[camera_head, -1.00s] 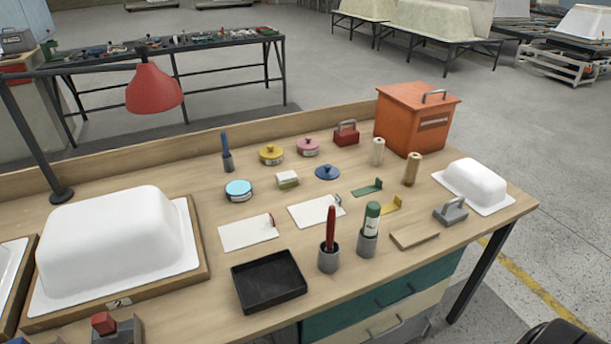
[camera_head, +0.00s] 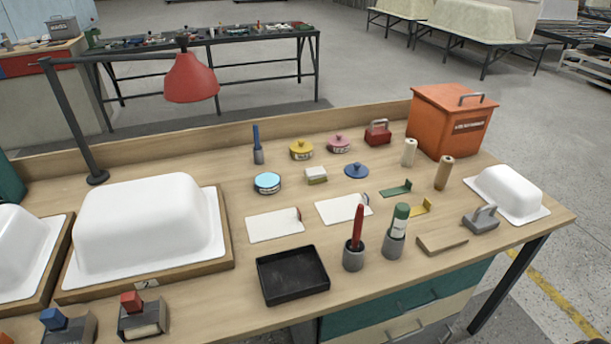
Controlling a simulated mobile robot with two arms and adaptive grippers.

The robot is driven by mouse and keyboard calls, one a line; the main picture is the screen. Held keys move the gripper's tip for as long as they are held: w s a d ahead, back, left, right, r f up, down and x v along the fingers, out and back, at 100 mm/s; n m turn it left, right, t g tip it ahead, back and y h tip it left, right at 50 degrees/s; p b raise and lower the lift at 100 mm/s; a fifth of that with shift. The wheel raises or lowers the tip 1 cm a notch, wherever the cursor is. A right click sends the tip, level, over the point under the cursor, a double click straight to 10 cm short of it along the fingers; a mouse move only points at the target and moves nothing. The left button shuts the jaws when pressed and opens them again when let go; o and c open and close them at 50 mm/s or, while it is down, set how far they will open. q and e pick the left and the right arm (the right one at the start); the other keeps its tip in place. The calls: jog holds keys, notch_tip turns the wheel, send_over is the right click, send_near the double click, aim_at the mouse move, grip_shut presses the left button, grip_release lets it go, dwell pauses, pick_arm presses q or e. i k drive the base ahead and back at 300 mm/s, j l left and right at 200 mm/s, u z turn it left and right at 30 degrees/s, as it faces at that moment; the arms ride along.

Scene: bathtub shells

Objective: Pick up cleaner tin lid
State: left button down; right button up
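A blue round lid with a knob (camera_head: 356,170) lies flat on the workbench, right of the middle. To its left stands an open round tin (camera_head: 267,183) with light blue contents, apart from the lid. A yellow tin (camera_head: 301,150) and a pink tin (camera_head: 339,144) stand behind, each with a knobbed lid on. I cannot read the tin labels; the blue lid looks like the cleaner tin's. Neither of my grippers is in view.
A small sponge-like block (camera_head: 316,175) sits between open tin and blue lid. White cards (camera_head: 343,208), a black tray (camera_head: 292,275) and holders with a red tool (camera_head: 355,240) and green-topped tube (camera_head: 397,232) stand in front. A red lamp (camera_head: 191,78) overhangs the back left.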

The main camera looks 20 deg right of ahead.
aim_at(356, 170)
jog(key=l+u, duration=0.25)
jog(key=l, duration=1.1)
